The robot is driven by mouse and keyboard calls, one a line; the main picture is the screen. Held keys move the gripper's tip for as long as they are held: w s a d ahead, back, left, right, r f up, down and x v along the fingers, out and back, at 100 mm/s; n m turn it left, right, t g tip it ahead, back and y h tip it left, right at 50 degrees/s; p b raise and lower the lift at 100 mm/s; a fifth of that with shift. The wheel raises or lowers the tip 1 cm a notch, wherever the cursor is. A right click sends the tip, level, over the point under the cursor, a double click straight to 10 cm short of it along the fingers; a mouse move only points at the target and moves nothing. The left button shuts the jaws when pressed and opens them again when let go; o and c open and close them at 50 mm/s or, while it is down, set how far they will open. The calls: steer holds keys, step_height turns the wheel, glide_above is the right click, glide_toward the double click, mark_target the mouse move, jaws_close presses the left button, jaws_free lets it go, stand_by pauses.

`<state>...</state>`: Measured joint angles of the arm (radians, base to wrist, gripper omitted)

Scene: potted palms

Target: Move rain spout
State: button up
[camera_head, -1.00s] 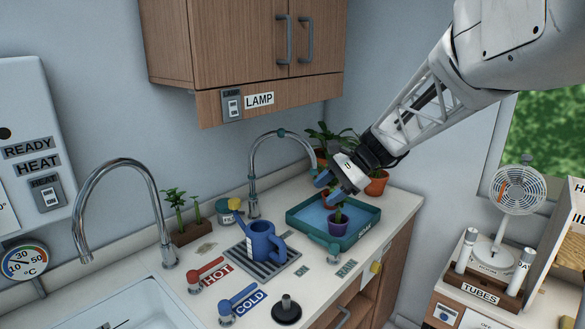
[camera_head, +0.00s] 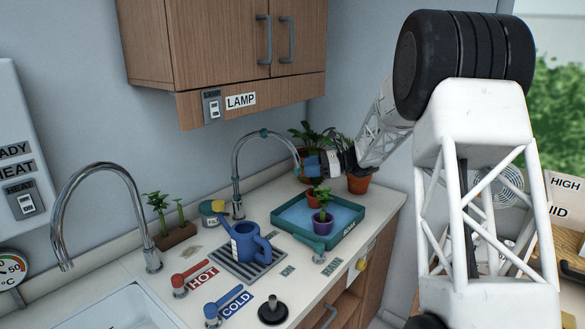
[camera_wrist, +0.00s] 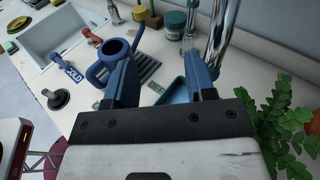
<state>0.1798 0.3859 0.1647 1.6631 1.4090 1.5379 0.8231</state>
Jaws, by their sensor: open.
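The rain spout (camera_head: 237,165) is a curved chrome pipe with a teal ring at its top. It arches from the counter over the blue-floored tray (camera_head: 352,236). In the wrist view the chrome pipe (camera_wrist: 219,35) shows beside the right finger and partly behind it. My gripper (camera_head: 311,165) has blue fingers and is beside the spout's downturned end. In the wrist view my gripper (camera_wrist: 162,78) is open, with no pipe clearly between its fingers. Whether a finger touches the spout cannot be told.
A small potted plant (camera_head: 322,215) stands in the tray. Potted palms (camera_head: 358,182) stand behind it, close to my gripper. A blue watering can (camera_head: 249,242) sits on the grille left of the tray. The wooden cabinet (camera_head: 225,45) hangs above.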

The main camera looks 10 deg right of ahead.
steer(key=w+d+f+m+t+y, duration=0.1)
steer(key=w+d+f, duration=0.1)
steer(key=w, duration=0.3)
steer(key=shift+w+d+f+m+y, duration=0.25)
steer(key=shift+w+f+m+y, duration=0.05)
steer(key=shift+w+f+m, duration=0.1)
steer(key=shift+a, duration=0.15)
steer(key=w+a, duration=0.1)
steer(key=a, duration=0.6)
steer(key=shift+a, duration=0.25)
jaws_close()
